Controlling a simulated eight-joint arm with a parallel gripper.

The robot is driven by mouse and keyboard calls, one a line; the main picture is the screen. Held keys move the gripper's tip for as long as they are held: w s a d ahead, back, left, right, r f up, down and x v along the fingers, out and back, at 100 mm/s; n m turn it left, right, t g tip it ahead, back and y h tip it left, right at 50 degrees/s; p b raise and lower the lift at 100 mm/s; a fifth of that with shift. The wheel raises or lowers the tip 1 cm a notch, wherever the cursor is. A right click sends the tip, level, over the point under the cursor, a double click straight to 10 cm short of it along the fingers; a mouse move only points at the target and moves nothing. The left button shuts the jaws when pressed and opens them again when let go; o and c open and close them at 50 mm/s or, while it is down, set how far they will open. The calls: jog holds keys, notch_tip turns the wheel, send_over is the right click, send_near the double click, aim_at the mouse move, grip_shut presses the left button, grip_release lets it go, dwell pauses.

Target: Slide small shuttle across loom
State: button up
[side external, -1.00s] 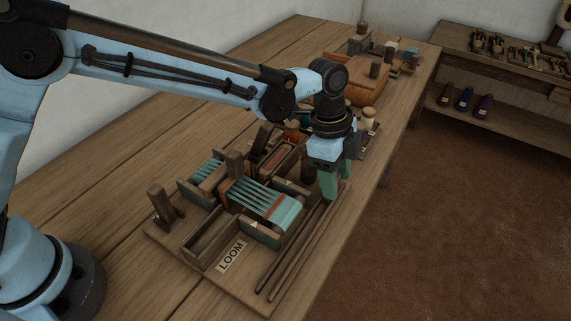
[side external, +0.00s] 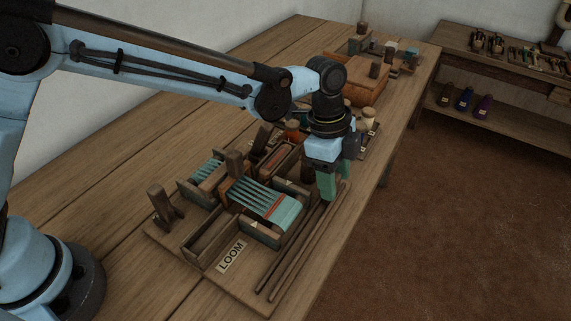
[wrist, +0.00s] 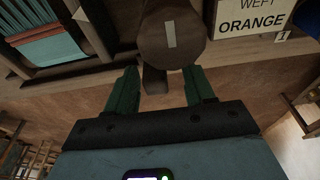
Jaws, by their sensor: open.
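The small loom (side external: 262,200) stands on a wooden board, with teal warp threads and a rust-red band across its cloth; its cloth edge (wrist: 45,48) shows at top left in the wrist view. My gripper (side external: 337,182) is low beside the loom's right end, with its green fingers pointing down. In the wrist view my gripper (wrist: 160,90) is open. A brown round-ended piece with a pale stripe (wrist: 170,45) lies just ahead of the fingertips, with a small wooden part below it between the fingers. I cannot tell which piece is the small shuttle.
A narrow wooden box (side external: 205,240) and long thin rods (side external: 290,255) lie on the board near the LOOM label (side external: 231,256). A WEFT ORANGE label (wrist: 252,20) is at top right in the wrist view. The bench edge drops to the floor on the right.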

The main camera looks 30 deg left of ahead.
jog(key=shift+r, duration=2.95)
jog(key=shift+a+r, duration=0.2)
jog(key=shift+a, duration=0.15)
jog(key=s+a+r+n+t, duration=0.25)
jog(key=a+n, duration=0.25)
jog(key=a, duration=0.3)
jog(key=s+a+r+n+t, duration=0.15)
jog(key=a+r+n, duration=0.25)
jog(key=a, duration=0.4)
jog(key=s+a+f+n+t+y, duration=0.2)
jog(key=s+a+f+n+t, duration=0.1)
jog(key=s+a+n, duration=0.6)
jog(key=a, duration=0.2)
jog(key=shift+a, duration=0.4)
